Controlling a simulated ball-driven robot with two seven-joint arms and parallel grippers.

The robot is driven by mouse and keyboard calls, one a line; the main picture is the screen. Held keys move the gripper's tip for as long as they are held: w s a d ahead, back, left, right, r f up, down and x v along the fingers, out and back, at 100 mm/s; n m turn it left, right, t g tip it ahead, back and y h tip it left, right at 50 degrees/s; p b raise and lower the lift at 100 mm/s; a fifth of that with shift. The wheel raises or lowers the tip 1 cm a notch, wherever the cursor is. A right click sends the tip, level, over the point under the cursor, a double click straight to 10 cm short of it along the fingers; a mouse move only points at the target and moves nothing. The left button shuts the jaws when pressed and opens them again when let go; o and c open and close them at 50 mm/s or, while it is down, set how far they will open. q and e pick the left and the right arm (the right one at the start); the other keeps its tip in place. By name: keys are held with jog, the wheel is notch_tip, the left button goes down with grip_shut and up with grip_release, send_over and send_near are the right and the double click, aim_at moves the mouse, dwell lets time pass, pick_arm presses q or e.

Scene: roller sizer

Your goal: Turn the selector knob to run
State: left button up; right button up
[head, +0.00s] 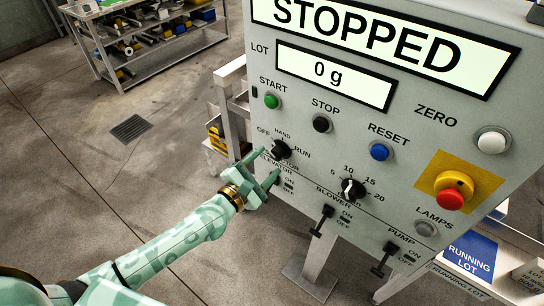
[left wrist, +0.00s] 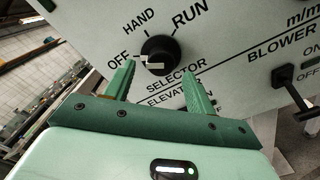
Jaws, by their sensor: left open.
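The black selector knob (head: 281,149) is on the grey panel, with OFF, HAND and RUN marked around it. In the left wrist view the knob (left wrist: 161,52) shows a pale mark on the side toward OFF. My left gripper (head: 266,163) is open, its two green fingers pointing at the panel just below and left of the knob. In the left wrist view the gripper (left wrist: 157,70) has a finger on either side of the knob's lower edge, with gaps visible; I cannot tell the remaining depth. My right gripper is not in view.
The panel display (head: 375,35) reads STOPPED. Nearby are the green START button (head: 271,101), black STOP button (head: 322,124), a dial (head: 353,189), the blower switch (head: 322,219) and a red emergency button (head: 451,199). Open floor lies left.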

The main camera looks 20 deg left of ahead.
aim_at(274, 157)
pick_arm(q)
jog(key=x, duration=0.3)
jog(key=shift+d, duration=0.1)
jog(key=shift+w, duration=0.1)
jog(key=c, duration=1)
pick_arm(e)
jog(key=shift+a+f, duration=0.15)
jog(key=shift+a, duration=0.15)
